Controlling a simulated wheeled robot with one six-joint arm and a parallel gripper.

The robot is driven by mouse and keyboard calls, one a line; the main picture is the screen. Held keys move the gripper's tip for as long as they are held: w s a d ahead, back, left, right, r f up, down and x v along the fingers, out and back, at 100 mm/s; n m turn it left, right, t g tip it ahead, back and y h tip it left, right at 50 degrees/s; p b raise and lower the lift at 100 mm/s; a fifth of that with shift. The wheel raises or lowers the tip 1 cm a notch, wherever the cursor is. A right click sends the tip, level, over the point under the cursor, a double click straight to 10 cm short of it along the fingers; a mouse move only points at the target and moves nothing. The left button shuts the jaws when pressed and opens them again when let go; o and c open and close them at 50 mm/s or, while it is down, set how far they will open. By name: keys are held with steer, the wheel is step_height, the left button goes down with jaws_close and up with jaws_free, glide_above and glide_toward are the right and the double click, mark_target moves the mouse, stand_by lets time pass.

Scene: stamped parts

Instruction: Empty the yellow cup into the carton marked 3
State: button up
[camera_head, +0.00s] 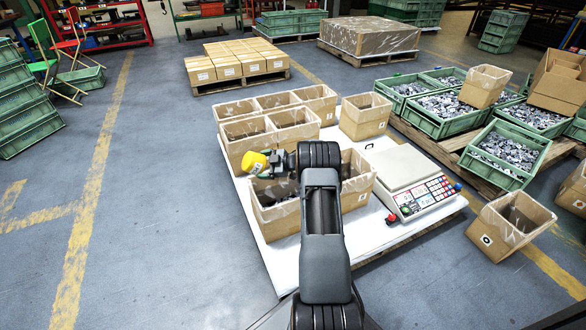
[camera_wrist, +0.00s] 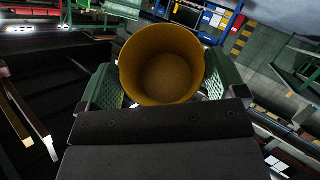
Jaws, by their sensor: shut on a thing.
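The yellow cup (camera_head: 253,163) is held in the air by my gripper (camera_head: 277,164), over the left part of the carton group, and looks tilted. In the wrist view the cup (camera_wrist: 128,65) sits between the two green fingers of my gripper (camera_wrist: 160,88), its open mouth facing the camera. Its inside looks plain and brownish; I cannot tell whether anything lies in it. A front carton (camera_head: 268,222) stands below the cup and gripper, partly hidden by my arm. No number 3 is legible on any carton, so I cannot tell which one is marked 3.
More open cartons stand behind (camera_head: 243,151) and to the right (camera_head: 364,120) on the white tabletop (camera_head: 262,243). A scale (camera_head: 395,167) with a keypad is right of my arm. Green crates of metal parts (camera_head: 437,128) stand farther right.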

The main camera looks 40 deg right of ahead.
steer(key=s+d+f+n+g+y, duration=0.1)
steer(key=s+d+f, duration=0.1)
steer(key=s+d, duration=0.55)
steer(key=w+a+r+n+g+h+p, duration=0.2)
steer(key=a+r+n+g+h+p, duration=0.1)
steer(key=h+p, duration=0.7)
steer(key=w+a+r+n+g+h+p, duration=0.1)
steer(key=a+r+n+g+h+p, duration=0.2)
steer(key=h+p, duration=0.7)
steer(key=shift+w+a+n+h, duration=0.4)
steer(key=shift+a+n+h, duration=0.25)
steer(key=shift+n, duration=0.25)
